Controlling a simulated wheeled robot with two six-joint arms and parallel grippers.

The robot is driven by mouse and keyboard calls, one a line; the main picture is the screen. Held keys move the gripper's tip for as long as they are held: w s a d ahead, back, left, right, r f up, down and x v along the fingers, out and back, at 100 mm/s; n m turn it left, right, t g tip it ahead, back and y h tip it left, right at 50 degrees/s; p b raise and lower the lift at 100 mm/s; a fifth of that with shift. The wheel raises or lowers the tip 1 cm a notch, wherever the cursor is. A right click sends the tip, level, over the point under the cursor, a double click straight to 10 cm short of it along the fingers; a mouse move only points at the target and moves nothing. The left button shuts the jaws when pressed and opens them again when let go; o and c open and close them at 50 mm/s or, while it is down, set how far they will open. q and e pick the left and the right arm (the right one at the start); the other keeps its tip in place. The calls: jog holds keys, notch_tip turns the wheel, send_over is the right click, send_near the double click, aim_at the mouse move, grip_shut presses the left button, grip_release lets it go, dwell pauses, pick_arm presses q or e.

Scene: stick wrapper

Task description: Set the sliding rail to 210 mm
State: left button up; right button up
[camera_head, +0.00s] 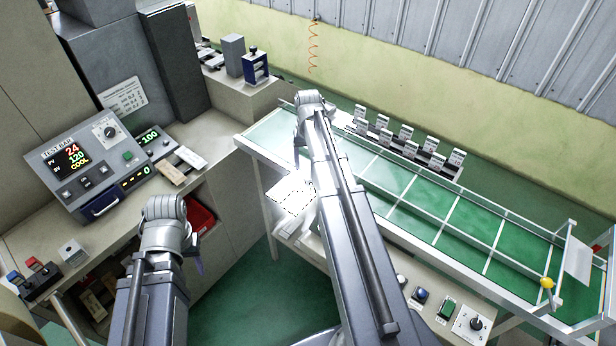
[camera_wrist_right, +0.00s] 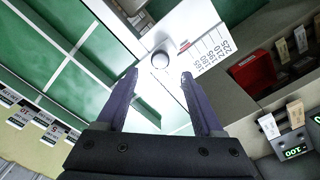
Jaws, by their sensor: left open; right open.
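A white plate with a printed scale (camera_wrist_right: 210,45) shows in the right wrist view; its small numbers are hard to read. A short red mark (camera_wrist_right: 184,45) sits beside the scale. A round pale knob (camera_wrist_right: 160,60) stands on the plate's left part. My right gripper (camera_wrist_right: 159,77) is open, and the knob shows between and just beyond its fingertips; I cannot tell whether they touch. In the head view the plate (camera_head: 291,196) is partly behind my right arm. The metal rail (camera_head: 455,232) runs along the green conveyor. My left gripper (camera_head: 198,262) is open, low beside the left bench.
The green conveyor (camera_head: 480,250) stretches to the right, with a row of white cards (camera_head: 410,145) along its far side. A control box with a display (camera_head: 85,165) stands on the left bench. Buttons (camera_head: 421,295) line the front panel.

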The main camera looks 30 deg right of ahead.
aim_at(308, 177)
notch_tip(308, 177, down, 6)
jog(key=b, duration=0.5)
jog(key=shift+f, duration=0.1)
jog(key=shift+c, duration=0.2)
grip_shut()
dwell(0.9)
